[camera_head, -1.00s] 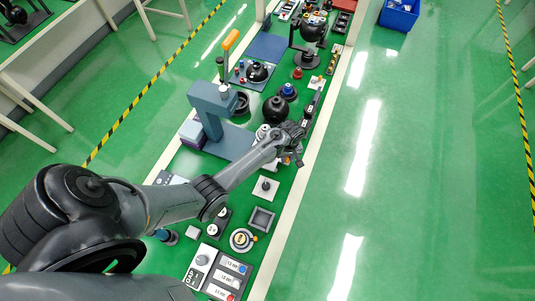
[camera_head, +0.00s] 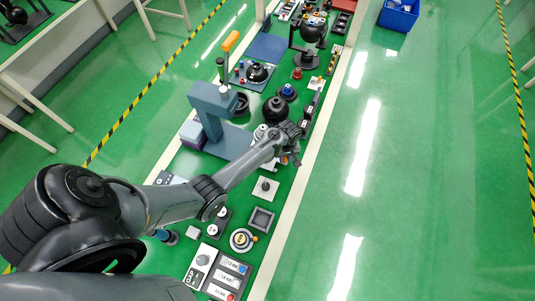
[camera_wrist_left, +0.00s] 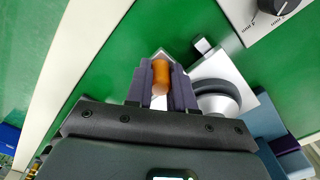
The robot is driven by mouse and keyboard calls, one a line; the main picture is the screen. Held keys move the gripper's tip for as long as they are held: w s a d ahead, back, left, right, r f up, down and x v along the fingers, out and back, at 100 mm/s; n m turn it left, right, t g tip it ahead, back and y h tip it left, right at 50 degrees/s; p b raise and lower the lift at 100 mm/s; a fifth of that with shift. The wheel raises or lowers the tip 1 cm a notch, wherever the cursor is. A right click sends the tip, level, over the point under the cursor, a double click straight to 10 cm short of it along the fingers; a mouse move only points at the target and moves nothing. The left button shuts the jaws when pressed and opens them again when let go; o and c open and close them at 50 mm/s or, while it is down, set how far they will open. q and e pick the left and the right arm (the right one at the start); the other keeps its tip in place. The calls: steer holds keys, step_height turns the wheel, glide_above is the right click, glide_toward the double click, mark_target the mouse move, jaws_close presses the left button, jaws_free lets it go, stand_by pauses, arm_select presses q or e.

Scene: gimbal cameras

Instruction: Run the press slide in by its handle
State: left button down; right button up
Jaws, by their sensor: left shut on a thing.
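My left gripper (camera_wrist_left: 163,85) is shut on an orange handle (camera_wrist_left: 161,74) in the left wrist view, one dark finger on each side of it. The handle stands in front of a pale metal plate, with a silver round part (camera_wrist_left: 216,98) just to its right. In the head view my left gripper (camera_head: 293,157) is low over the bench, to the right of the blue-grey press frame (camera_head: 211,96). There my own wrist hides most of the handle and the slide. My right gripper is in neither view.
A black ball (camera_head: 275,108) stands just beyond my left wrist. A small plate with a black knob (camera_head: 265,188) and a square grey tray (camera_head: 261,220) lie on the near side.

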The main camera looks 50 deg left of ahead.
arm_select(q)
steer(key=shift+s+a+p, duration=0.3)
steer(key=shift+s+a, duration=0.05)
steer(key=shift+a, duration=0.3)
steer(key=shift+s+a+p, duration=0.3)
steer(key=shift+s+a, duration=0.05)
steer(key=shift+a, duration=0.25)
steer(key=shift+s+a+p, duration=0.3)
steer(key=shift+s+a, duration=0.05)
steer(key=shift+a, duration=0.25)
steer(key=shift+s+a+p, duration=0.25)
steer(key=shift+s+a, duration=0.05)
steer(key=shift+a, duration=0.25)
steer(key=shift+s+a+p, duration=0.2)
steer(key=shift+s+a, duration=0.1)
steer(key=shift+a, duration=0.2)
steer(key=shift+s+a+p, duration=0.2)
steer(key=shift+s+a, duration=0.05)
steer(key=shift+a, duration=0.25)
steer(key=shift+s+a+f+p, duration=0.1)
steer(key=shift+s+a+p, duration=0.15)
steer(key=shift+s+a, duration=0.4)
steer(key=shift+s+a+r+p, duration=0.1)
steer(key=shift+s+a+p, duration=0.15)
steer(key=shift+a, duration=0.75)
steer(key=shift+s+a+f+p, duration=0.1)
steer(key=shift+s+a+p, duration=0.15)
steer(key=shift+s+a, duration=0.4)
steer(key=shift+w+a, duration=0.2)
